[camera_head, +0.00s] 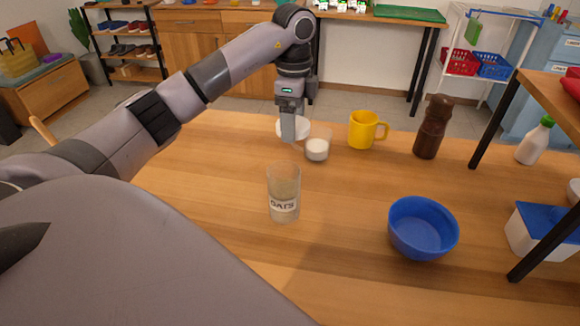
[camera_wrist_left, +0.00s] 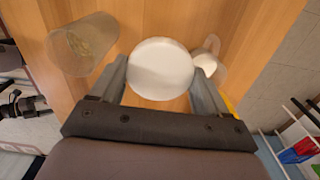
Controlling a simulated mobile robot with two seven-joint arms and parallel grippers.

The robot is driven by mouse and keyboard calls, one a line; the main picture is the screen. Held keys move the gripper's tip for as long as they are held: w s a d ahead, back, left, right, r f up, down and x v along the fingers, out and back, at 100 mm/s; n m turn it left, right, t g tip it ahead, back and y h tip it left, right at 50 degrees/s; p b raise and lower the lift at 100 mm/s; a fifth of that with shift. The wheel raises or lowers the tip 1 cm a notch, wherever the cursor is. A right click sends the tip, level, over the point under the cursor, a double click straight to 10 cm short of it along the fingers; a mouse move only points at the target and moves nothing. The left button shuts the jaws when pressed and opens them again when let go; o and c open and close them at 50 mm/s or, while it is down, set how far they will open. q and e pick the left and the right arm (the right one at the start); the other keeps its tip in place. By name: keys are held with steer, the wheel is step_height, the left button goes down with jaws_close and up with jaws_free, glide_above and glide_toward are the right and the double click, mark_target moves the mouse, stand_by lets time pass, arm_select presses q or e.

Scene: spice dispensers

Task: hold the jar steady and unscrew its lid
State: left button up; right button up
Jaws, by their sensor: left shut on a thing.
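A clear jar (camera_head: 284,196) labelled "OATS" stands upright on the wooden table, its top open with no lid on it. It also shows in the left wrist view (camera_wrist_left: 84,45), with pale contents. My left gripper (camera_head: 292,130) is beyond the jar, pointing down. It is shut on a round white lid (camera_wrist_left: 161,69), which shows between its fingers in the wrist view. In the head view the lid (camera_head: 303,126) is partly hidden by the fingers and is apart from the oats jar. My right gripper is not in view.
A small glass with white contents (camera_head: 317,149) stands close beside the left gripper. A yellow mug (camera_head: 363,130), a brown pepper mill (camera_head: 432,127) and a blue bowl (camera_head: 422,232) stand further right. A raised shelf (camera_head: 551,95) borders the right side. The table is clear around the oats jar.

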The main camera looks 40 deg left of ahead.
arm_select(q)
step_height(320, 180, down, 8)
steer(key=shift+f, duration=2.8)
steer(key=o, duration=1.1)
steer(key=shift+f, duration=0.15)
steer(key=shift+o, duration=0.2)
step_height(320, 180, up, 12)
steer(key=shift+r, duration=0.2)
